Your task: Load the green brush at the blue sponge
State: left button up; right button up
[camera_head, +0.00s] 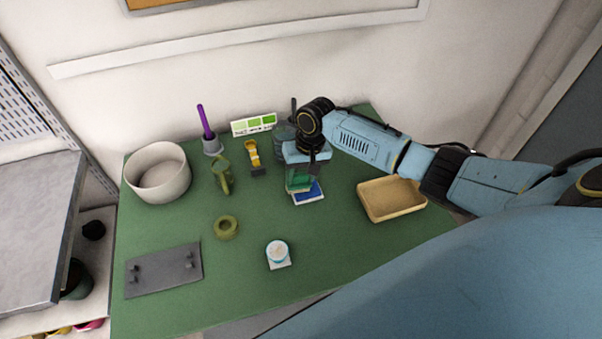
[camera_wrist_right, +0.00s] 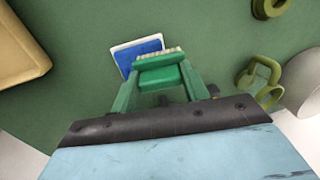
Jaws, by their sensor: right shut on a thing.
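The green brush (camera_wrist_right: 160,76) is between the fingers of my right gripper (camera_wrist_right: 158,88), which is shut on it. Its pale bristles point toward the blue sponge (camera_wrist_right: 137,52), which lies on a white-edged base on the table. In the head view the green brush (camera_head: 298,181) hangs under my right gripper (camera_head: 303,172), just above or at the far part of the blue sponge (camera_head: 309,195). The brush hides part of the sponge, and I cannot tell whether the bristles touch it. My left gripper is not in view.
A tan tray (camera_head: 392,212) stands right of the sponge. A white pot (camera_head: 157,184), green mug (camera_head: 222,177), olive ring (camera_head: 227,228), white-and-blue round item (camera_head: 278,252) and grey plate (camera_head: 163,271) stand on the green table (camera_head: 325,245). Its front middle is fairly clear.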

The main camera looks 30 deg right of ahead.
aim_at(298, 175)
jog(key=shift+f, duration=0.45)
dwell(0.8)
notch_tip(298, 175, up, 5)
jog(key=p, duration=0.5)
jog(key=shift+p, duration=0.4)
jog(key=shift+r+p, duration=0.75)
jog(key=shift+r, duration=0.35)
